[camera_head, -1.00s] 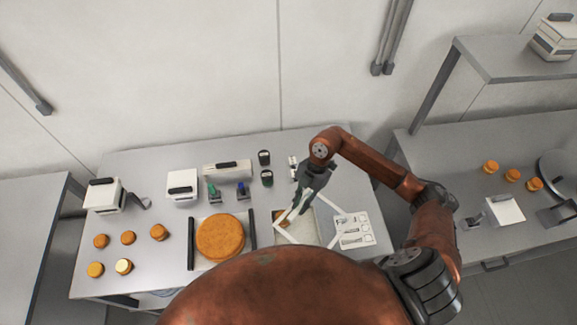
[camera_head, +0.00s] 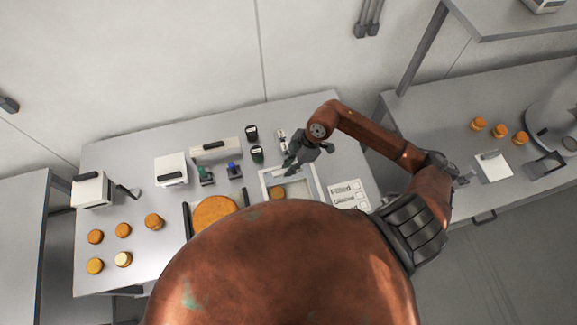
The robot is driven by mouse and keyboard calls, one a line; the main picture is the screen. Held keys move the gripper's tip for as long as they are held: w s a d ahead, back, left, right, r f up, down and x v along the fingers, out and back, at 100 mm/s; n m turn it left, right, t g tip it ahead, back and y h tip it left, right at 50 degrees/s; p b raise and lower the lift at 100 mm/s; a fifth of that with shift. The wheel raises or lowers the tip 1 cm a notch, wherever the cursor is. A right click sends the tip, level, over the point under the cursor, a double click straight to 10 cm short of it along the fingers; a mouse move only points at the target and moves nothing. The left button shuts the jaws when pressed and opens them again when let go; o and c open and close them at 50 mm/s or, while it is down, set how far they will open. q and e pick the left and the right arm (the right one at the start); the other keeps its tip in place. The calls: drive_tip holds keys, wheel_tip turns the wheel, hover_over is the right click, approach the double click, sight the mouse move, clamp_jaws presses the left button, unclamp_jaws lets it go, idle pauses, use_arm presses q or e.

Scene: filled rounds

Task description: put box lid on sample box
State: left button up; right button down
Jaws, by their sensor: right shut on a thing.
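The sample box (camera_head: 280,207) is near the front of the table, partly hidden by my own body. An orange round (camera_head: 277,193) shows inside it. The box lid (camera_head: 317,177), a pale frame with a see-through middle, lies over the box, roughly in line with its sides. I cannot tell whether it rests on the rim or hovers just above. My right gripper (camera_head: 284,170) is over the lid's far side, shut on the lid; its fingertips are small and dark here. My left gripper is not in view.
A label card (camera_head: 348,196) lies right of the box. A large orange disc (camera_head: 213,211) is to its left between dark bars. Dark jars (camera_head: 251,133), stamps (camera_head: 206,176), white boxes (camera_head: 171,170) and several orange rounds (camera_head: 154,222) stand farther left and back.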

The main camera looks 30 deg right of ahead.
drive_tip(key=shift+f+b, duration=0.6)
drive_tip(key=shift+f, duration=0.35)
drive_tip(key=shift+f+b, duration=0.65)
drive_tip(key=shift+f, duration=0.05)
use_arm(q)
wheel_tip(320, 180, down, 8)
drive_tip(key=b, duration=0.4)
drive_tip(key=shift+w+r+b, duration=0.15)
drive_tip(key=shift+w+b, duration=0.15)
drive_tip(key=shift+b, duration=0.05)
use_arm(e)
drive_tip(key=shift+f, duration=3.7)
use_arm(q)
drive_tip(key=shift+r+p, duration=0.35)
use_arm(e)
drive_tip(key=shift+a, duration=0.1)
drive_tip(key=c, duration=1.8)
unclamp_jaws()
drive_tip(key=shift+f, duration=0.1)
drive_tip(key=shift+o, duration=0.4)
